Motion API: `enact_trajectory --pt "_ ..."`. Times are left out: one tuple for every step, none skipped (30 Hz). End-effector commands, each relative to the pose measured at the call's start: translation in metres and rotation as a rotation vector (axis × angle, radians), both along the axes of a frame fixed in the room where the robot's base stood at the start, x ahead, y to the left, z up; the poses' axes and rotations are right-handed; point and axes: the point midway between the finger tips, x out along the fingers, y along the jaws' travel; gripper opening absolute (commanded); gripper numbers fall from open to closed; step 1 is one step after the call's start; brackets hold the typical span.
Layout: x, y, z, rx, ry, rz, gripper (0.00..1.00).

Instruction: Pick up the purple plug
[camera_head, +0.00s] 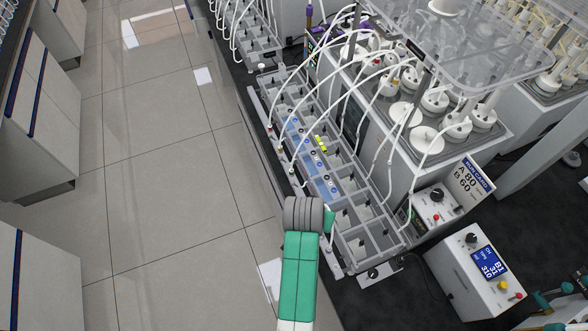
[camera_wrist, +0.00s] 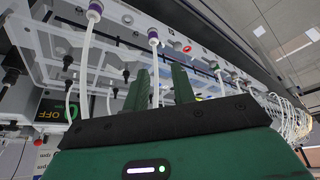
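My gripper (camera_wrist: 160,70) shows in the wrist view with its two dark green fingers apart and nothing clearly held between them. In the wrist view, a white plug with a purple band (camera_wrist: 95,11) tops a white tube at the upper left. A similar pale-topped tube (camera_wrist: 153,38) stands behind the gap between the fingers, and a small purplish ring (camera_wrist: 214,65) lies to the right. In the head view, a purple upright piece (camera_head: 309,16) stands at the top; I cannot tell whether it is a plug. The fingers are mostly hidden behind my arm there.
A long grey rack (camera_head: 362,232) with compartments, blue parts and yellow pieces (camera_head: 321,144) runs along the bench. White tubes arch over it to reactor vessels (camera_head: 427,140). Control boxes (camera_head: 475,275) stand at the right. The tiled floor (camera_head: 165,190) at left is clear.

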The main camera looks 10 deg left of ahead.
Motion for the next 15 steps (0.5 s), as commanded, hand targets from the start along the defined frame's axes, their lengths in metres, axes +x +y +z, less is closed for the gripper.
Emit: enact_trajectory --pt "-0.006 -0.001 -0.004 -0.003 0.034 -0.006 0.26" --pt "-0.009 -0.001 -0.008 -0.003 0.045 -0.009 0.26" --pt "-0.010 -0.001 -0.011 -0.003 0.052 -0.011 0.26" --pt "-0.010 -0.001 -0.013 -0.004 0.053 -0.011 0.26" --pt "-0.010 -0.001 -0.014 -0.003 0.052 -0.011 0.26" --pt "-0.009 -0.001 -0.016 -0.003 0.051 -0.011 0.26" --pt "-0.008 -0.001 -0.018 -0.003 0.051 -0.011 0.26" --pt "-0.007 -0.002 -0.020 -0.003 0.051 -0.011 0.26" --pt "-0.005 -0.002 -0.025 -0.003 0.051 -0.011 0.26" --pt "-0.003 -0.002 -0.029 -0.002 0.051 -0.010 0.26" --pt "-0.002 -0.003 -0.033 -0.002 0.051 -0.010 0.26" --pt "0.000 -0.003 -0.036 -0.003 0.049 -0.010 0.26" --pt "0.001 -0.003 -0.037 -0.003 0.049 -0.010 0.26" --pt "0.001 -0.003 -0.037 -0.002 0.048 -0.010 0.26" --pt "0.001 -0.003 -0.039 -0.002 0.048 -0.010 0.26"
